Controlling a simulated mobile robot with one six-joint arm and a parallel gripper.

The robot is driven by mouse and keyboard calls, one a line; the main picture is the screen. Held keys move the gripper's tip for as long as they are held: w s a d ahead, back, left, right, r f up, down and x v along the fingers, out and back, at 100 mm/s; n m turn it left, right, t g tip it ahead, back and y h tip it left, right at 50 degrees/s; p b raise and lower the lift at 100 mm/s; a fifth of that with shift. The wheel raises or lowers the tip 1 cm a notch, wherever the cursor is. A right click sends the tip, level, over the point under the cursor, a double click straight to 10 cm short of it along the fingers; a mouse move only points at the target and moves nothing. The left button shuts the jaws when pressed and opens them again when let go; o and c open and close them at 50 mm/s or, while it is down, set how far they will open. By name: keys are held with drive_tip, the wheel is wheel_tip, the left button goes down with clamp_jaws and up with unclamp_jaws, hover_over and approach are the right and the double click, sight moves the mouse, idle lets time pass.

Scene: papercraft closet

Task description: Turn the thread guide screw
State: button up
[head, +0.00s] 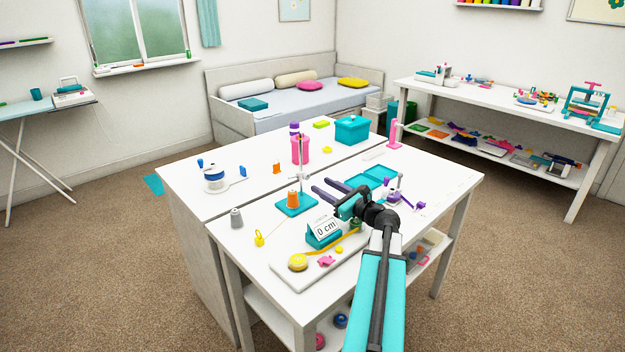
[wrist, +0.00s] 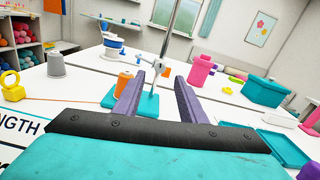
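A thread stand has a teal base (head: 294,206), a thin metal pole (head: 301,158) and an orange spool (head: 292,198). A small grey clamp with a knob (wrist: 159,66), seemingly the thread guide screw, sits on the pole; in the head view the fitting (head: 303,178) is too small to make out well. My gripper (head: 321,186) points at the stand from the right. In the wrist view, its two purple fingers (wrist: 159,82) are apart with nothing between them, and the knob shows just beyond the tips. The spool is partly hidden by the left finger.
A measuring block reading 0 cm (head: 324,230) stands in front of my gripper. A teal tray (head: 372,178) and a purple-and-white item (head: 394,196) lie to its right. A pink holder (head: 300,150) stands behind the pole. A grey thread cone (head: 236,218) is left.

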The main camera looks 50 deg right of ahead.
sight(308, 177)
drive_tip(key=w, duration=0.4)
drive_tip(key=w+p, duration=0.1)
drive_tip(key=w, duration=0.1)
drive_tip(key=shift+w+d, duration=0.25)
drive_tip(key=shift+c, duration=0.3)
clamp_jaws()
